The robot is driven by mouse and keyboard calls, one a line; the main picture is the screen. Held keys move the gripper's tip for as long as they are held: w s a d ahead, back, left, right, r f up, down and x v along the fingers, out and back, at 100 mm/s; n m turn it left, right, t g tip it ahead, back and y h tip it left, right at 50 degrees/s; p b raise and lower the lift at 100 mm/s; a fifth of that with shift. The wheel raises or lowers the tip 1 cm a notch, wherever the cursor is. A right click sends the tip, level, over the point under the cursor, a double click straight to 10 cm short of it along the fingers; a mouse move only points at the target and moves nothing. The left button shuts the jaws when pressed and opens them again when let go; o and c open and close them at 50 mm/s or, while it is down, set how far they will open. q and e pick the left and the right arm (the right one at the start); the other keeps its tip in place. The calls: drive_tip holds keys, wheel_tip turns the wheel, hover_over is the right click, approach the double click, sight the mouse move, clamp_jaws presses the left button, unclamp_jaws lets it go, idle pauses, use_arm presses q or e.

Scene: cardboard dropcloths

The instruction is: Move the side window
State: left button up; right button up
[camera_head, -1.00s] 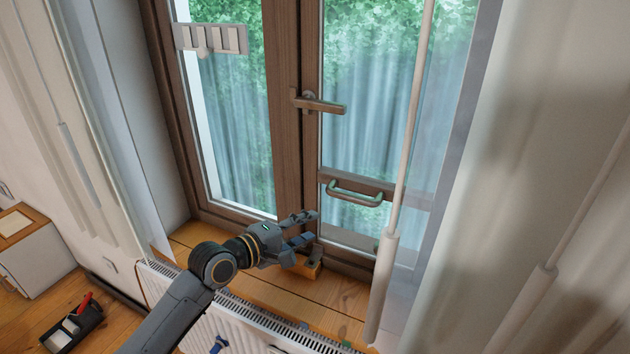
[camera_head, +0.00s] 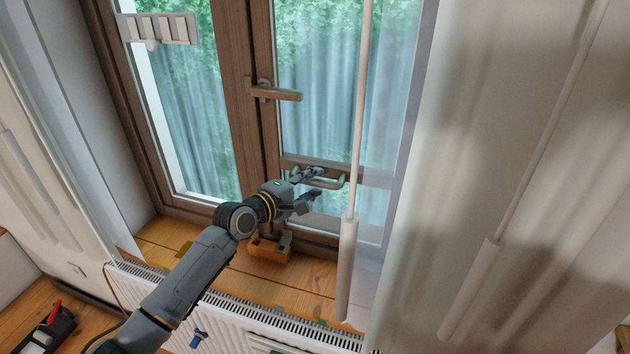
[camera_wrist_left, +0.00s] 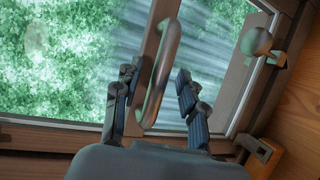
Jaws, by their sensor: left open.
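The side window (camera_head: 330,120) is a brown-framed glass sash, and it looks shut. A pull handle (camera_head: 331,183) is fixed to its lower crossbar. A lever handle (camera_head: 275,93) sits higher on the frame. My left gripper (camera_head: 308,185) is open at the pull handle. In the left wrist view, the pull handle (camera_wrist_left: 160,72) runs between the two spread fingers of my left gripper (camera_wrist_left: 155,88). I cannot tell whether a finger touches it. The gripper partly hides the handle's left end in the head view. My right gripper is not in view.
A white rod (camera_head: 347,260) hangs in front of the window, just right of the handle. A yellow-brown block (camera_head: 270,250) stands on the wooden sill (camera_head: 315,275) below my left wrist. A white radiator (camera_head: 235,325) runs below the sill. Pale curtains (camera_head: 500,180) hang at the right.

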use_arm(q)
drive_tip(key=shift+w+d+f, duration=0.1)
drive_tip(key=shift+w+d, duration=0.25)
drive_tip(key=shift+w, duration=0.15)
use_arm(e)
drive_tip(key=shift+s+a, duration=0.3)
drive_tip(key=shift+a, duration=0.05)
use_arm(q)
drive_tip(key=shift+c, duration=0.2)
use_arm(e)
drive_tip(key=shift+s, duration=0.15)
use_arm(q)
drive_tip(key=c, duration=0.7)
clamp_jaws()
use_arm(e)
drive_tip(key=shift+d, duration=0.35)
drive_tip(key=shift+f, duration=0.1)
